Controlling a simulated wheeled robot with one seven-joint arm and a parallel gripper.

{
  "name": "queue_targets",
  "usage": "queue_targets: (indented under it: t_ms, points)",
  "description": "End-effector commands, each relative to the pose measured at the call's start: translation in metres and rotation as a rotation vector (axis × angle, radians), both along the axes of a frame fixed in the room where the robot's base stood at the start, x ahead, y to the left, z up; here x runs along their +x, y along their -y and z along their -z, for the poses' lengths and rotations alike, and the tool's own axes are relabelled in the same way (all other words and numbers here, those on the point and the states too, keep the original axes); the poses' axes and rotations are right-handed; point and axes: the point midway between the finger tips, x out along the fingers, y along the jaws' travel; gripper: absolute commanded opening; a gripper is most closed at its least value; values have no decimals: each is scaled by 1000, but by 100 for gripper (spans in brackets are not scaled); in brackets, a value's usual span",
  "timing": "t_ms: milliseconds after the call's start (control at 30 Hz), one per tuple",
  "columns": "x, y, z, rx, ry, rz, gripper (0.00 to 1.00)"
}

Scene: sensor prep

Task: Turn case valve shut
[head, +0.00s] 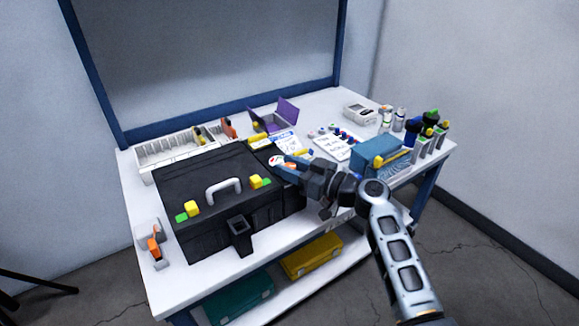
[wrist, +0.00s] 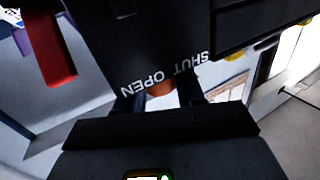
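The black case (head: 225,188) lies on the white table, with a light handle and yellow and green pieces on top. My gripper (head: 304,178) is at the right end of the case. In the wrist view a dark case face (wrist: 165,45) carries the words SHUT and OPEN, seen upside down. An orange valve part (wrist: 160,88) shows below the words, between the two fingers of my gripper (wrist: 160,98). The fingers stand apart on either side of it; I see no clear contact. Most of the valve is hidden, so its setting cannot be read.
A blue box (head: 378,150), bottles and a sheet stand right of my gripper. A white divided rack (head: 165,152) is behind the case. A small white holder with an orange item (head: 154,247) is at left. A red block (wrist: 45,45) shows in the wrist view.

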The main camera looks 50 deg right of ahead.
Motion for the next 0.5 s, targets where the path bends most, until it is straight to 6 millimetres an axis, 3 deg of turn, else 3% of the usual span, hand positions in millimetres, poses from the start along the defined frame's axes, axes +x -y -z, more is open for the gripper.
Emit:
queue_targets:
  t_ms: [300,500]
  points:
    - [0,0,0,0,0,0,8]
    - [0,0,0,-1,1,16,8]
